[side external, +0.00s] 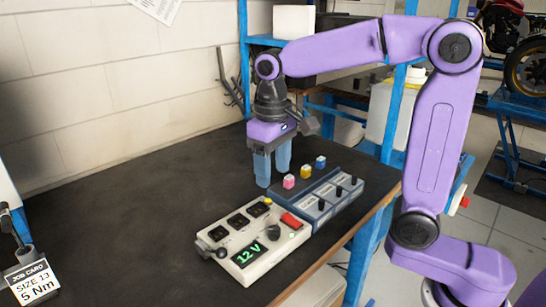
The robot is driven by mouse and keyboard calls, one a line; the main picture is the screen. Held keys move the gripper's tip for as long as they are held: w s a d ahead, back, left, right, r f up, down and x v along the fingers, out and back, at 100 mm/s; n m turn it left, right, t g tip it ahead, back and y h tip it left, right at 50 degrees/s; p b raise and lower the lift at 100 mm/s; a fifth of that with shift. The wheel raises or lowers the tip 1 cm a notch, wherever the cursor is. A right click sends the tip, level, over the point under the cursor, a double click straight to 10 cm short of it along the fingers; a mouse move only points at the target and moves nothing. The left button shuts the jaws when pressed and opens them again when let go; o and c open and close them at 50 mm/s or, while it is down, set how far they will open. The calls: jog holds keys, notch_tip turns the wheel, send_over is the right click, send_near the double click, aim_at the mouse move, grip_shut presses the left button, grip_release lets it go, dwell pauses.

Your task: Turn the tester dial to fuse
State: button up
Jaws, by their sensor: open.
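The tester (217,233) is a cream box near the table's front edge. Its green display (249,254) reads 12 V. A dark round dial (273,232) sits on its top, right of the display; I cannot make out its pointer or markings. My gripper (272,176) points down with two blue fingers spread apart. It is empty and above the table, behind the tester and apart from the dial.
A blue-grey block (335,203) with several black levers adjoins the tester's right side. A job card (33,283) is at lower left. The table's left (130,210) is clear.

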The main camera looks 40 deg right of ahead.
notch_tip(320, 180, up, 2)
jog(key=shift+r, duration=0.1)
jog(key=shift+s, duration=0.1)
dwell(0.3)
jog(key=s+d+f+n, duration=0.3)
jog(key=s+f+n, duration=0.2)
jog(key=s, duration=0.6)
jog(key=s+d+f+n, duration=0.3)
jog(key=s+f+n, duration=0.2)
jog(key=s, duration=0.6)
jog(key=shift+s+d+f+n+y, duration=0.3)
jog(key=shift+s+d+f+n, duration=0.1)
jog(key=shift+f, duration=0.15)
jog(key=shift+c, duration=0.7)
